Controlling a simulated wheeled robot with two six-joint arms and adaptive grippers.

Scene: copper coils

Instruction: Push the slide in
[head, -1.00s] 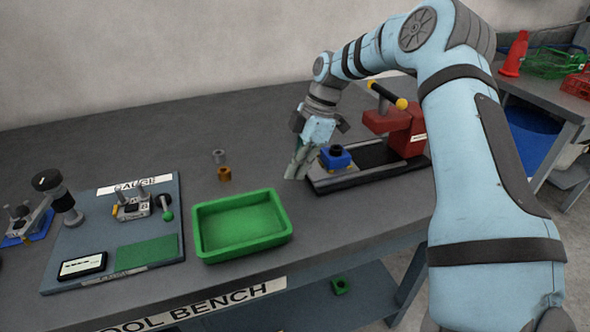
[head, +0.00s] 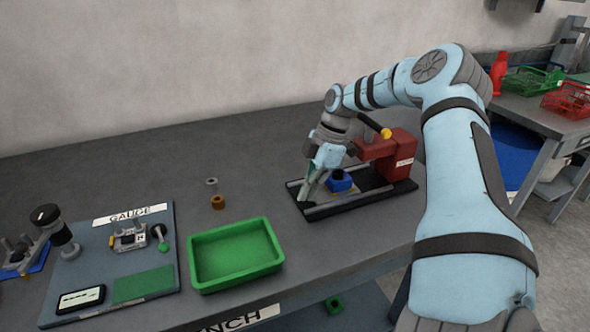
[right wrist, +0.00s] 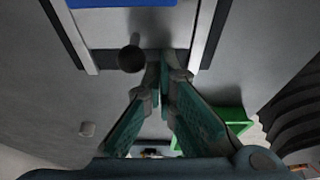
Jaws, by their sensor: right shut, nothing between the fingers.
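The blue block (head: 340,181) sits on the slide, between the dark side rails (head: 355,205) of the fixture with the red press (head: 390,155). In the right wrist view, the blue block's edge (right wrist: 135,2) shows at the top, above the pale slide plate (right wrist: 150,25) and a dark round knob (right wrist: 131,59). My right gripper (head: 305,196) is shut and empty, pointing down at the left end of the fixture. Its fingertips (right wrist: 163,65) are close beside the knob, at the slide's near end; I cannot tell whether they touch. My left gripper is not in view.
A green tray (head: 236,256) stands left of the fixture, with a copper ring (head: 218,202) and a grey ring (head: 211,183) behind it. A gauge board (head: 90,254) lies further left. Bare bench lies between tray and fixture.

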